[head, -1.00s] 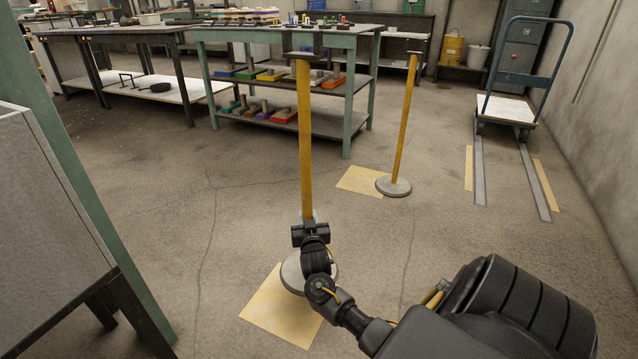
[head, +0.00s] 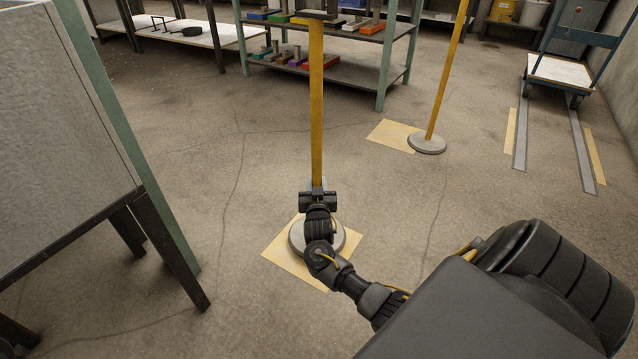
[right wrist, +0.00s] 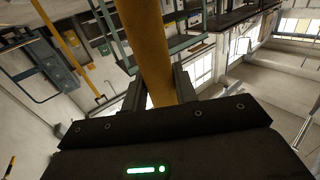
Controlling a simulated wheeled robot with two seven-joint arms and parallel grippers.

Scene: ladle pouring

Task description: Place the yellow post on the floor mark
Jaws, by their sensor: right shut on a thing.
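The yellow post (head: 316,110) stands about upright on a round grey base (head: 297,237). My right gripper (head: 317,192) is shut on its lower shaft, above the base. In the right wrist view the shaft (right wrist: 150,50) runs between the two fingers. The near floor mark (head: 285,262), a pale yellow square, shows around the base, with more of it bare in front than behind. My wrist hides part of the base and mark; I cannot tell whether the base touches the floor. My left gripper is not in view.
A second yellow post (head: 441,90) stands at the right edge of another yellow mark (head: 390,132). A shelf table (head: 345,75) is behind my post. A grey panel on dark legs (head: 165,250) stands at left. A trolley (head: 560,72) is far right.

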